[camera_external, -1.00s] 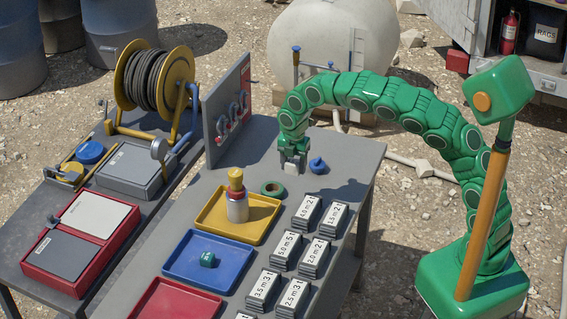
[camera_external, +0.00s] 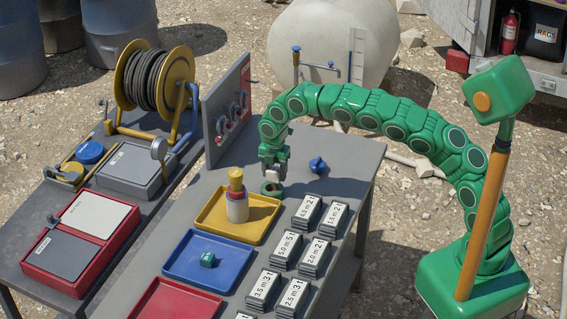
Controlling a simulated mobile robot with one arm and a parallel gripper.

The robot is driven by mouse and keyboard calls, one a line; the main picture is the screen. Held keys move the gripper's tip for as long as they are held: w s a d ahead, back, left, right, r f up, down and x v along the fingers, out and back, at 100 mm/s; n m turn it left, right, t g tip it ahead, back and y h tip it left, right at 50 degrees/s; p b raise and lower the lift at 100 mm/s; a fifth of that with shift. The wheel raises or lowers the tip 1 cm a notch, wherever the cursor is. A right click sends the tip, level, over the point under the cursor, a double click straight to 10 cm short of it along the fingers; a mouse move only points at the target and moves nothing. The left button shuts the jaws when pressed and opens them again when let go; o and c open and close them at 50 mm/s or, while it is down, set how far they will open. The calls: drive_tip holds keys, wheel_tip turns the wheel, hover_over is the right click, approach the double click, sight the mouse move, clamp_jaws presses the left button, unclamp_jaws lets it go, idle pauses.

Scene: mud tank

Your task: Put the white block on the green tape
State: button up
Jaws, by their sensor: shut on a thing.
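My gripper (camera_external: 273,172) is at the end of the green segmented arm, pointing down over the table. It is shut on the white block (camera_external: 271,175), of which only a small pale part shows between the fingers. The green tape (camera_external: 271,189) is a ring lying flat on the grey table, right of the yellow tray. The block is directly above the tape in this view. I cannot tell whether it touches the tape.
A blue tray (camera_external: 172,264) holds a small green item (camera_external: 208,259). A blue knobbed part (camera_external: 317,165) lies to the right. Several labelled blocks (camera_external: 306,212) stand in front. An upright panel (camera_external: 213,135) is at the left.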

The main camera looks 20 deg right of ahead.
sight(272, 180)
drive_tip(key=shift+w+a+f, duration=0.3)
drive_tip(key=shift+w+f, duration=0.1)
drive_tip(key=shift+f, duration=1.75)
drive_tip(key=shift+f, duration=0.15)
drive_tip(key=o, duration=1.1)
drive_tip(key=shift+c, duration=0.2)
wheel_tip(272, 180, up, 12)
drive_tip(key=shift+r, duration=0.2)
